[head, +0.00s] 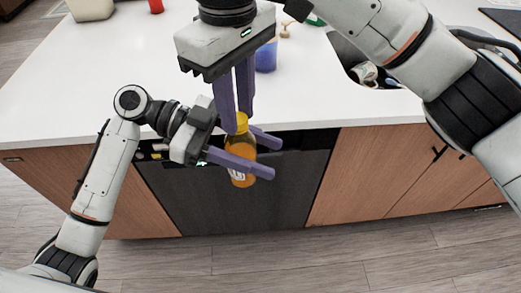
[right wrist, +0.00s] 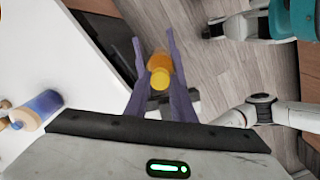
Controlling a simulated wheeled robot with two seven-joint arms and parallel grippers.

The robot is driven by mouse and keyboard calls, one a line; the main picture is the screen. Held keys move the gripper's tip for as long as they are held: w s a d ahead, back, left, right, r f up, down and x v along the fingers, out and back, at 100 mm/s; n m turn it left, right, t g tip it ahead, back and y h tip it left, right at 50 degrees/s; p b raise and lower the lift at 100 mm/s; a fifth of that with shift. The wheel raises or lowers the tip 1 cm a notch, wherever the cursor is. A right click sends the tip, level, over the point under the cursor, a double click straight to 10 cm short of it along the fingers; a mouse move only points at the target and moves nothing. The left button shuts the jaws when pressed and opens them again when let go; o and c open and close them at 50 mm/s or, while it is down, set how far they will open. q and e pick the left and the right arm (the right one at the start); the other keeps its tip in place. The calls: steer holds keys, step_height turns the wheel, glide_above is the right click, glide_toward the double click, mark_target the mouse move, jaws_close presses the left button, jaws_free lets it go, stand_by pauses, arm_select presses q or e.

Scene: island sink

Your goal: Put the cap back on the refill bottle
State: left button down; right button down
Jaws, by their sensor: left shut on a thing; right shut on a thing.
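The refill bottle (head: 239,172), clear with amber contents and a pale label, is roughly upright in front of the counter edge. My left gripper (head: 274,157) is shut on it from the side. The yellow cap (head: 241,119) is at the bottle's mouth. My right gripper (head: 237,124) points down from above and is shut on the cap. In the right wrist view the cap (right wrist: 159,78) sits between the fingers, with the amber bottle (right wrist: 160,60) directly beyond it, in line. The fingers hide part of the joint, so I cannot tell whether the cap is seated.
The white countertop (head: 80,85) lies behind the bottle, above a dark appliance front (head: 260,200) and wooden cabinets (head: 400,170). A blue pump bottle (head: 266,57) stands near the counter edge. A sink (head: 350,60) with items inside is at right. Open floor (head: 300,260) lies in front.

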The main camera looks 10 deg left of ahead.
steer(key=m, duration=0.4)
steer(key=shift+m, duration=0.3)
steer(key=m, duration=0.8)
steer(key=shift+m, duration=0.4)
steer(key=m, duration=0.3)
steer(key=c, duration=1.4)
jaws_free()
step_height(320, 180, up, 12)
